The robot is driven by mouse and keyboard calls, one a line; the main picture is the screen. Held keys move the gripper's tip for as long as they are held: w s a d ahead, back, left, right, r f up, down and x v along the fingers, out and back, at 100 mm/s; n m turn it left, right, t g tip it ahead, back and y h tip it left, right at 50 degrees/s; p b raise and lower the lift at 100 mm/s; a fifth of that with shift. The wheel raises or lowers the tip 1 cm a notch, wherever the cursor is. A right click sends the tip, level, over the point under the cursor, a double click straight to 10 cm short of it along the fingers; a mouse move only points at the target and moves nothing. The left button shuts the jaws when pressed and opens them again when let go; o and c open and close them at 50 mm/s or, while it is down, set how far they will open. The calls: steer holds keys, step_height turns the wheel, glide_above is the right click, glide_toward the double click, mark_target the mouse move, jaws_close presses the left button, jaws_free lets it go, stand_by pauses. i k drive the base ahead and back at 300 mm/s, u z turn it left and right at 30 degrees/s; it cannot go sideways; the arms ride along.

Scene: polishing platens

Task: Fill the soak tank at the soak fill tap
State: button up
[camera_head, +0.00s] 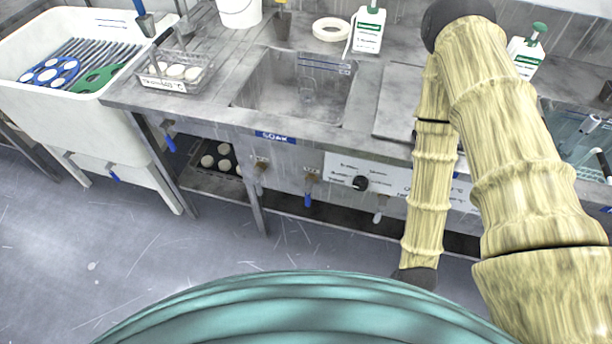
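The soak tank (253,92) is a rectangular grey basin sunk in the steel bench, with blue marks (325,64) high on its back wall. A clear shape shows inside; I cannot tell whether there is liquid. A blue SOAK label (275,137) is on the bench edge below it. Under the label, the front panel carries a brass tap (261,168) and another with a blue lever (308,198). I cannot tell which is the fill tap. My arm stands to the right, bending down before the panel to a dark joint; my gripper is not visible.
A wire rack (176,78) of white pucks, a white bucket (239,12), a tape ring (332,30) and a bottle (368,30) are on the bench. The floor (110,240) at left is clear.

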mark_target(308, 197)
steer(key=z, duration=1.75)
steer(key=k, duration=0.9)
steer(key=u, duration=1.25)
